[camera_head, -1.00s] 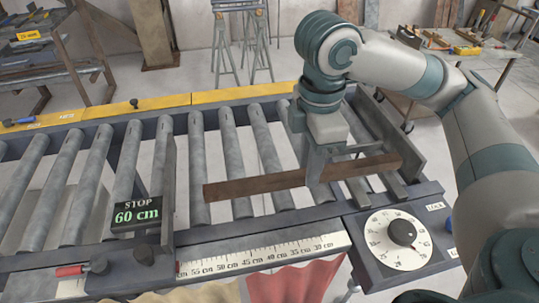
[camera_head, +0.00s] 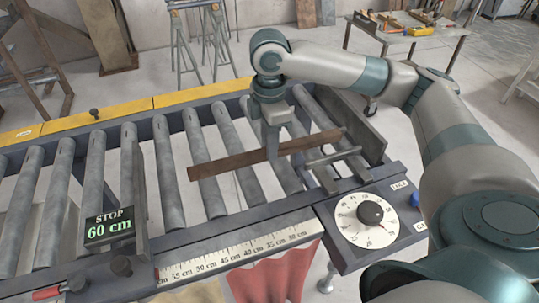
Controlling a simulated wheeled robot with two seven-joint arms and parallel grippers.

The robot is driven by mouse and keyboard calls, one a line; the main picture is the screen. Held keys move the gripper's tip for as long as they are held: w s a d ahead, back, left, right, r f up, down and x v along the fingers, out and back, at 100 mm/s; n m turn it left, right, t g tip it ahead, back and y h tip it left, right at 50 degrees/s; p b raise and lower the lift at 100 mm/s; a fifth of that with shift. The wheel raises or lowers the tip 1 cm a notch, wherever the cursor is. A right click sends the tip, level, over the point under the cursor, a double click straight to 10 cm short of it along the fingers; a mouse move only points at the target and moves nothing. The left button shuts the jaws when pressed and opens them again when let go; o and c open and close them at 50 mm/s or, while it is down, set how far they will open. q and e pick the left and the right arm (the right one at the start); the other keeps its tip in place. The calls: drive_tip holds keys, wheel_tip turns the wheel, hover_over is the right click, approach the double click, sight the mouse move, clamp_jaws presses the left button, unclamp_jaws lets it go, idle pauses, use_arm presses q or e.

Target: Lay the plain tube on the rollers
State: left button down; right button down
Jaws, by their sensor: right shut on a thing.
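A long brown bar (camera_head: 230,161), which looks like the plain tube, lies across the line of rollers (camera_head: 207,150) at a slight slant, its right end farther back. My right gripper (camera_head: 272,148) is shut on it near its middle, coming down from above. I cannot tell whether the bar touches the rollers or hangs just above them. Its left end is over the rollers right of the stop (camera_head: 110,228), which reads 60 cm. My left gripper is not in view.
A ruler scale (camera_head: 240,250) runs along the front rail. A dial box (camera_head: 365,220) is at the front right. A yellow rail (camera_head: 200,96) edges the back. Grey bars (camera_head: 335,157) and a plate (camera_head: 350,130) stand at the right end. A tool table (camera_head: 410,35) is behind.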

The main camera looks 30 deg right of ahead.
drive_tip(key=shift+f+p, duration=0.55)
drive_tip(key=shift+f, duration=1.45)
drive_tip(key=c, duration=1.6)
unclamp_jaws()
drive_tip(key=shift+f, duration=0.15)
drive_tip(key=shift+s, duration=0.1)
wheel_tip(320, 180, up, 12)
drive_tip(key=shift+r+b, duration=0.2)
drive_tip(key=shift+b, duration=1)
